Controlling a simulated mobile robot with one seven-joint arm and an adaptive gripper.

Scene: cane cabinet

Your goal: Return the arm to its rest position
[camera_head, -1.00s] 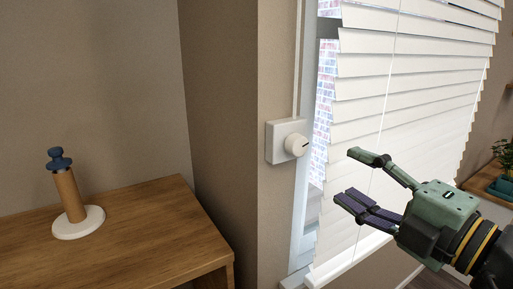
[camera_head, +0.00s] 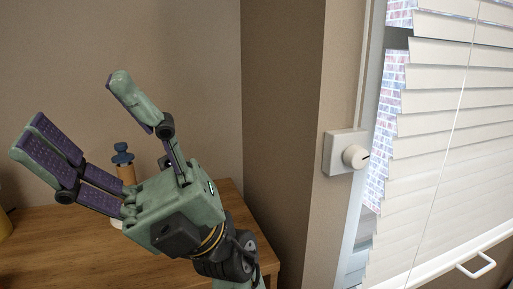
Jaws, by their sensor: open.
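My gripper (camera_head: 85,125) shows large at the left of the head view. Its green and purple fingers are spread apart with nothing between them, pointing up and to the left. It is in front of the wooden cabinet top (camera_head: 52,262) and the wall corner. My wrist, with dark parts and a yellow ring, comes up from below right of it.
A blue-topped wooden grinder-like object (camera_head: 123,160) stands on the cabinet, partly hidden by my gripper. A white wall knob (camera_head: 355,156) sits on a square plate at the right. White blinds (camera_head: 450,150) cover the window. A yellow object (camera_head: 4,226) shows at the left edge.

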